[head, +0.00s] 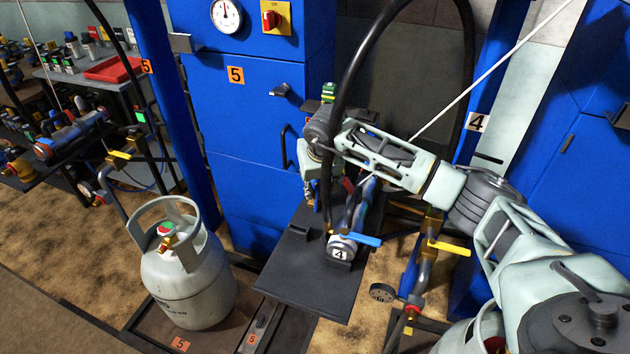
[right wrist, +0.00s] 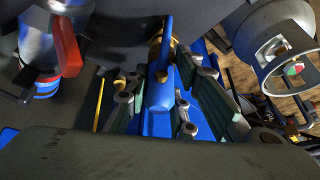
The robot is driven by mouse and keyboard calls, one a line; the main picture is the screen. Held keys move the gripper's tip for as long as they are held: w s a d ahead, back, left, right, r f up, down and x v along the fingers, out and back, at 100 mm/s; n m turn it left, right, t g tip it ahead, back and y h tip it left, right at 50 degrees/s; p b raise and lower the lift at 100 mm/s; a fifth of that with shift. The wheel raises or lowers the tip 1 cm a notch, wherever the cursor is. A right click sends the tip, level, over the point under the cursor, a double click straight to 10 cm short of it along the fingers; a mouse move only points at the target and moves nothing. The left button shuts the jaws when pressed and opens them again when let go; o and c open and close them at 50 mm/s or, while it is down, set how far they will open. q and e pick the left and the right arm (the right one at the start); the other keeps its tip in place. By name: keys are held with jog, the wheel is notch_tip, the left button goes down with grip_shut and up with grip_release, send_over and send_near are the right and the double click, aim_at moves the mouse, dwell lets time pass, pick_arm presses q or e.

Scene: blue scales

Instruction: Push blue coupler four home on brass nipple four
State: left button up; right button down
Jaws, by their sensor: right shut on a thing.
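The blue coupler (right wrist: 160,92) lies between the green-padded fingers of my right gripper (right wrist: 163,78) in the right wrist view, and the gripper is shut on it. Brass (right wrist: 155,48) shows just beyond the coupler's far end, at the nipple, beside a blue lever (right wrist: 168,38). I cannot tell whether the coupler is fully seated. In the head view, my right arm reaches in from the right over the station tagged 4 (head: 340,253), with its blue valve lever (head: 362,239). The arm and hose partly hide the coupler there. My left gripper is in neither view.
A black hose (head: 375,45) arches above station 4. A dark shelf (head: 290,265) lies under the station. A grey gas cylinder (head: 190,280) stands left. A yellow-handled valve (head: 450,247) stands right of the shelf. Blue cabinets (head: 240,130) close off the back.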

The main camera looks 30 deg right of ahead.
jog(key=shift+r+p, duration=0.55)
jog(key=shift+r, duration=0.5)
pick_arm(q)
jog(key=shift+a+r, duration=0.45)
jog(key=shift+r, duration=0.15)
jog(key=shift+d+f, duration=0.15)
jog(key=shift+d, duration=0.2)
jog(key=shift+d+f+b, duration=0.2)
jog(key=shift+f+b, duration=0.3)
jog(key=shift+b, duration=0.15)
pick_arm(e)
jog(key=shift+f, duration=0.55)
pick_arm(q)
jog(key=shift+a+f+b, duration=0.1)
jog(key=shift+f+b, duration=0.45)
pick_arm(e)
jog(key=shift+f, duration=0.7)
jog(key=c, duration=1.8)
grip_release()
jog(key=shift+r, duration=0.1)
jog(key=o, duration=0.4)
jog(key=shift+c, duration=0.2)
jog(key=shift+o, duration=0.2)
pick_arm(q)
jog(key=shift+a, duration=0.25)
pick_arm(e)
jog(key=v, duration=0.8)
